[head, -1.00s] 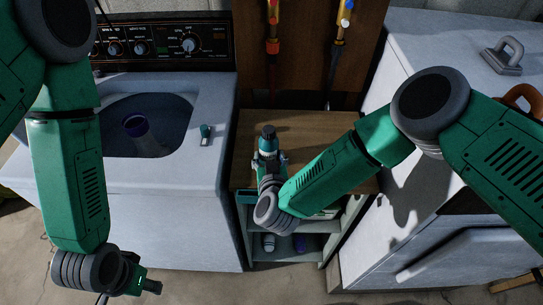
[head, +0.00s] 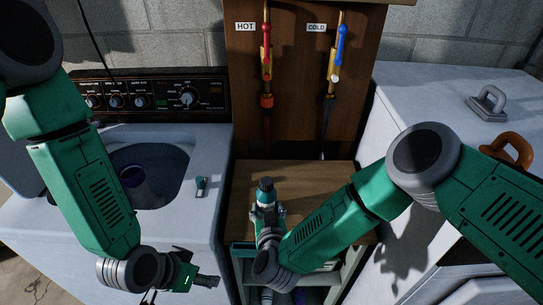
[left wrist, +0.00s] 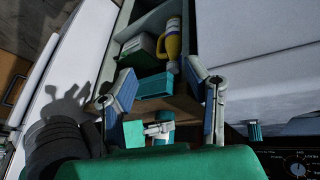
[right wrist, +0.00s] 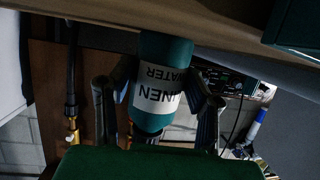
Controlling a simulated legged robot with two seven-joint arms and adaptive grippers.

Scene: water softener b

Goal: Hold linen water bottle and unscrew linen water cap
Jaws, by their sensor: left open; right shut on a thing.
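The linen water bottle (head: 266,196) is teal with a dark cap (head: 265,183) on top. It stands upright at the wooden cabinet top in the head view. My right gripper (head: 268,212) is shut around its body. In the right wrist view the bottle (right wrist: 160,95) appears upside down, its LINEN WATER label between the fingers (right wrist: 158,103). Its cap end is partly hidden there by my green wrist housing. My left gripper (head: 203,272) is open and empty, left of the bottle, lower in the picture and apart from it. Its spread fingers show in the left wrist view (left wrist: 166,88).
The washing machine (head: 70,230), lid open, stands left, with a purple-rimmed item (head: 132,176) inside. A small teal item (head: 200,186) lies on its edge. A white appliance (head: 425,95) stands right. The cabinet's shelves hold a yellow bottle (left wrist: 173,45).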

